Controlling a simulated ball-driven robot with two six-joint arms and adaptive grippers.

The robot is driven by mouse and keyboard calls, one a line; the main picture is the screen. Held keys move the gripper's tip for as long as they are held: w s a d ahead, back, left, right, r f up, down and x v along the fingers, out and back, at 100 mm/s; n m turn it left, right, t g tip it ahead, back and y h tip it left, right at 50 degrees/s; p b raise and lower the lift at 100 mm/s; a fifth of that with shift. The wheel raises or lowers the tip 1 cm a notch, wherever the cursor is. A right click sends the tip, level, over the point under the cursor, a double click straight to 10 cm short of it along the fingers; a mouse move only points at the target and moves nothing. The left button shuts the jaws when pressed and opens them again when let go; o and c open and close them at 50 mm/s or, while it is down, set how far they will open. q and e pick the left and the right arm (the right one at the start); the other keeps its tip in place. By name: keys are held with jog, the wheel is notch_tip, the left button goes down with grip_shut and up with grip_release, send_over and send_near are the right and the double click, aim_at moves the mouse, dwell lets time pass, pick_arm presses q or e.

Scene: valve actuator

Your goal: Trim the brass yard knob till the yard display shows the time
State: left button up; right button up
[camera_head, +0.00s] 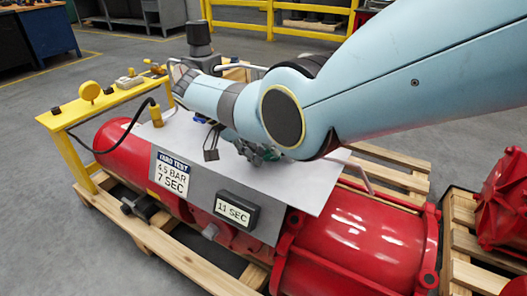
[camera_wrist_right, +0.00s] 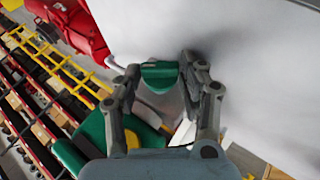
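The display (camera_head: 235,210) on the front edge of the grey panel (camera_head: 330,175) reads 11 SEC. The placard (camera_head: 172,175) to its left reads YARD TEST, 4.5 BAR, 7 SEC. My right arm crosses over the panel in the head view. In the right wrist view my right gripper (camera_wrist_right: 160,75) has its fingers either side of a small green block (camera_wrist_right: 159,77). I cannot tell whether they press on it. No brass-coloured knob is clearly visible at the gripper, and my arm hides part of the panel. My left gripper is out of view.
A red cylinder body (camera_head: 360,240) lies under the panel on a wooden pallet (camera_head: 190,265). A yellow stand (camera_head: 90,105) with a black cable is at the left. A dark padlock (camera_head: 211,152) is on the panel beside my arm. Another red unit (camera_head: 505,200) stands at right.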

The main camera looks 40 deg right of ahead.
jog(key=o, duration=0.4)
jog(key=v, duration=1.2)
